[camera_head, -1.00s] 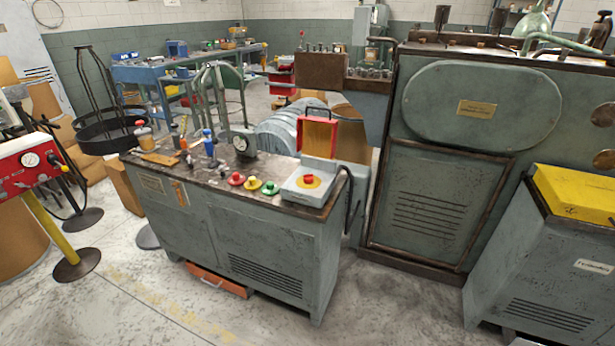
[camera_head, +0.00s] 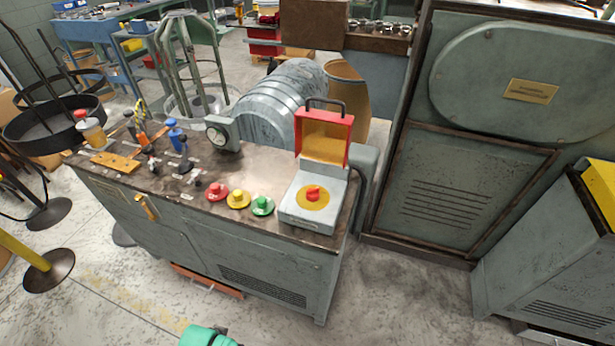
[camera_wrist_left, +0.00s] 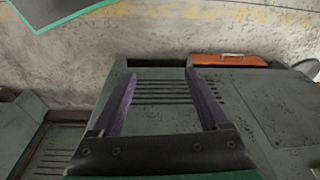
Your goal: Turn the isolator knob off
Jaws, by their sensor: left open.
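The isolator knob (camera_head: 313,194) is a red knob on a yellow disc, set on top of a light grey box (camera_head: 318,222) at the right end of the control cabinet's top. The box's red lid (camera_head: 326,132) stands open behind the knob. My left gripper (camera_wrist_left: 160,74) shows in the left wrist view, open and empty, with its two dark fingers apart against the cabinet's vented front. The knob is not in that view. In the head view only a green part of my arm shows at the bottom edge. My right gripper is out of view.
Red (camera_head: 217,191), yellow (camera_head: 238,198) and green (camera_head: 262,205) buttons sit just left of the box. A dial gauge (camera_head: 222,134) and several levers stand farther left. An orange drawer (camera_head: 207,280) sticks out low at the cabinet (camera_head: 250,262). The floor in front is clear.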

